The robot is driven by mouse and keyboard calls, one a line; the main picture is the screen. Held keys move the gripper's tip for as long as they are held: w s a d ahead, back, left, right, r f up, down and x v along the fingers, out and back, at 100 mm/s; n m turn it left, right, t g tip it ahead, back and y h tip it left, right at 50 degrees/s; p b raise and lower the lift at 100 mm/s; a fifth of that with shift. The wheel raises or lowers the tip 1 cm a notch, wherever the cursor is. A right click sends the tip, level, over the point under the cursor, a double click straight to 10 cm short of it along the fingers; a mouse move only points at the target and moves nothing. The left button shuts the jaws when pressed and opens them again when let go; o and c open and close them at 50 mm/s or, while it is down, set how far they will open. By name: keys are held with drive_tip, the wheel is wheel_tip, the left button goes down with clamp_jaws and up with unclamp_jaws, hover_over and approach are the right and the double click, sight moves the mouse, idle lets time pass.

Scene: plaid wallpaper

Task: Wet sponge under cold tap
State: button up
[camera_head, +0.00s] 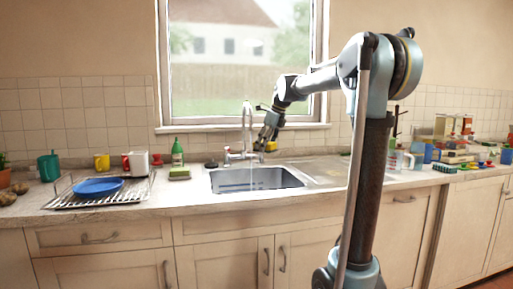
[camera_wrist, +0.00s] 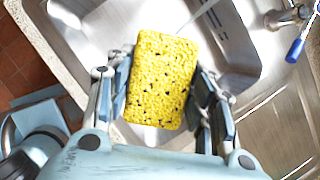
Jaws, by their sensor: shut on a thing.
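A yellow sponge with dark pores (camera_wrist: 162,80) is gripped between the two fingers of my gripper (camera_wrist: 165,100) in the wrist view. It is held above the steel sink (camera_wrist: 95,25). In the head view my gripper (camera_head: 268,136) is beside the tap (camera_head: 247,120), and a small yellow patch of the sponge (camera_head: 271,146) shows below it. A blue-handled tap lever (camera_wrist: 295,50) lies at the upper right of the wrist view. A thin pale streak, which looks like running water, passes near the sponge's top edge; I cannot tell whether it touches it.
A dish rack (camera_head: 75,202) with a blue plate (camera_head: 98,187) stands left of the sink. A green bottle (camera_head: 177,153) and a green sponge-like block (camera_head: 179,173) stand nearer the sink. Clutter (camera_head: 455,150) fills the right counter. A window (camera_head: 240,60) is behind the tap.

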sight(271, 144)
drive_tip(key=shift+r, duration=0.1)
idle(0.4)
drive_tip(key=shift+s+d+r, duration=0.4)
drive_tip(key=shift+s+r, duration=0.25)
drive_tip(key=shift+s, duration=0.1)
drive_tip(key=shift+s+d+r, duration=0.35)
drive_tip(key=shift+s+r, duration=0.3)
drive_tip(key=shift+s, duration=0.05)
drive_tip(key=shift+s+d+r, duration=0.4)
drive_tip(key=shift+s+r, duration=0.25)
drive_tip(key=shift+s, duration=0.1)
drive_tip(key=shift+s, duration=0.1)
